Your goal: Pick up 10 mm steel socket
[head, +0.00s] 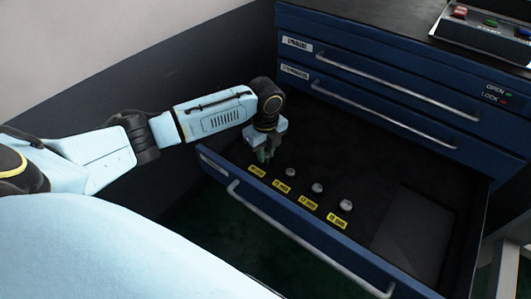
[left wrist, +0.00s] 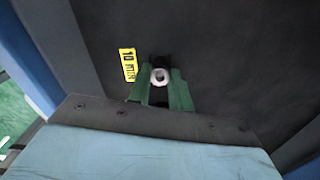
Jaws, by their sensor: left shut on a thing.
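The 10 mm steel socket (left wrist: 160,77) is a small, pale metal ring with a dark hole, seen end-on in the left wrist view. A yellow "10 mm" label (left wrist: 128,65) lies beside it on the dark drawer floor. My left gripper (left wrist: 161,86) has its green fingers shut on the socket. In the head view, my left gripper (head: 264,154) reaches down into the open drawer by the leftmost yellow label (head: 257,171), and the socket is hidden there by the fingers. I cannot tell whether the socket touches the drawer floor. My right gripper is not in view.
Three other sockets (head: 317,188) stand in a row to the right, each by a yellow label. The open blue drawer (head: 300,240) has a raised front wall and a flat dark panel (head: 412,235) at right. Closed drawers (head: 390,95) rise behind.

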